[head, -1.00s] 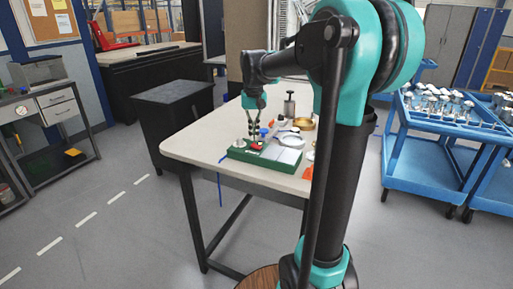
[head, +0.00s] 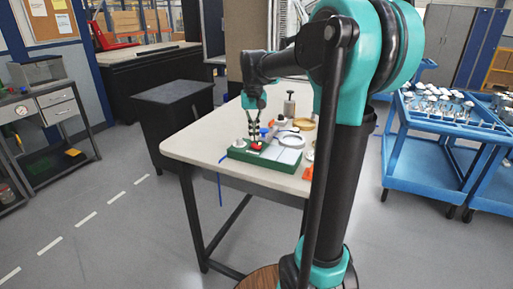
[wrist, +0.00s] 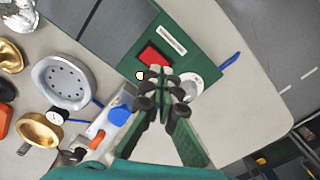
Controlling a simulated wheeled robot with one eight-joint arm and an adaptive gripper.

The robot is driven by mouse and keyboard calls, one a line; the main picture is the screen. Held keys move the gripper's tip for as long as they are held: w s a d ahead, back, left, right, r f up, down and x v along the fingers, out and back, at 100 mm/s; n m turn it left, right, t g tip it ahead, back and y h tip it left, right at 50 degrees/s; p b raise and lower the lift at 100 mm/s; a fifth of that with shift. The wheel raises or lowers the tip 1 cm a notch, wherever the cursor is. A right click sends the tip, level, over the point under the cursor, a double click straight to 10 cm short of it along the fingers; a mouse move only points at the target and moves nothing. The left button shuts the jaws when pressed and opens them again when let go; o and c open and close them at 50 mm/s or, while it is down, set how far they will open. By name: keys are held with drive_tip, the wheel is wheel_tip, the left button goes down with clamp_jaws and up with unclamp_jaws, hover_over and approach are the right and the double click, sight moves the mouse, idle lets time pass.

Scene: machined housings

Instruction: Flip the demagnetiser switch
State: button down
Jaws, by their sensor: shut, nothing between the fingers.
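The demagnetiser is a green box (head: 238,155) with a grey plate on top, near the front edge of the table. A round pale knob (wrist: 196,84) sits on the box by the fingers. My gripper (wrist: 164,88) is shut and empty over the box, its fingertips just beside the red switch in the picture. In the head view my gripper (head: 253,138) points down just above the switch. I cannot tell whether the fingertips touch the box.
Close to the box are a blue-topped part (wrist: 122,106), a perforated white dish (wrist: 62,82), a brass dish (wrist: 38,130) and an orange part (head: 308,173). A metal cylinder (head: 289,105) stands farther back. The left front of the table (head: 190,145) is clear.

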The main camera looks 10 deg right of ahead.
sight(254, 145)
drive_tip(key=shift+f, duration=1.15)
idle(0.9)
drive_tip(key=shift+r, duration=3.55)
